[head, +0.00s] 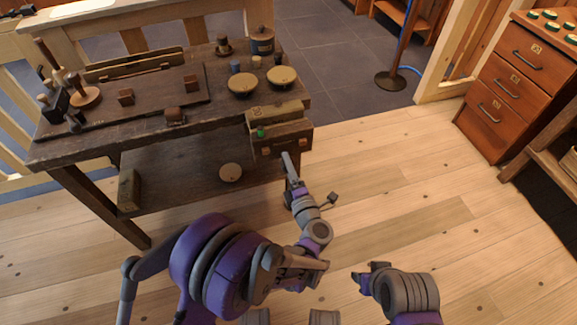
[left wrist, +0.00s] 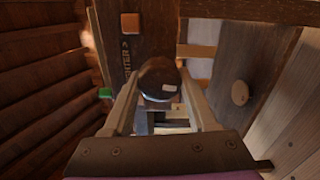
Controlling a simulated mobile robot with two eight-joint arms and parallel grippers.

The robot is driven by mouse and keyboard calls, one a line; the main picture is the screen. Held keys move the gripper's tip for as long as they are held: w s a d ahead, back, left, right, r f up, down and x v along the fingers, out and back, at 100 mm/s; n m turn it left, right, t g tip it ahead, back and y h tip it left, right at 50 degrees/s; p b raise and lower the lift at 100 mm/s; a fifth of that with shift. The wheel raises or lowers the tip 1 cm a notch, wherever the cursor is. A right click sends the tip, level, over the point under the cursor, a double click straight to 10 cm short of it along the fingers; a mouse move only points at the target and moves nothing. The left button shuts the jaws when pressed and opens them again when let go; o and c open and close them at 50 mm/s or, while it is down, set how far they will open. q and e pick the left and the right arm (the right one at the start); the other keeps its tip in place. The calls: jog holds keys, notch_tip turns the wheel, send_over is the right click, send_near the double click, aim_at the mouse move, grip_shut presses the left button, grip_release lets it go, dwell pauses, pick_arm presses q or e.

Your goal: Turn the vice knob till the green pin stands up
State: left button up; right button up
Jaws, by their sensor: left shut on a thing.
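The vice (head: 291,137) sits at the right end of the dark workbench. A small green pin (head: 261,132) shows at its top; it also shows as a green block at the vice's edge in the left wrist view (left wrist: 105,93). I cannot tell whether it stands up or leans. My left gripper (head: 288,160) is at the front of the vice. In the left wrist view its fingers are shut on the dark round knob (left wrist: 157,76), which has a pale mark on its face. The head view hides the knob. My right gripper (head: 366,277) is low, away from the bench; its fingers are unclear.
Two round tan-topped things (head: 282,75) and a dark jar (head: 262,41) stand on the bench top (head: 215,110). A tan disc (head: 231,172) is at the lower shelf. A drawer cabinet (head: 515,85) stands at the right. The wooden floor between is clear.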

pick_arm(q)
jog(key=m, duration=0.4)
jog(key=shift+s+d+m, duration=0.1)
jog(key=shift+m, duration=1.8)
jog(key=o, duration=1.4)
jog(key=shift+c, duration=0.2)
jog(key=v, duration=1)
jog(key=shift+s+p, duration=0.35)
jog(key=shift+d+r, duration=0.1)
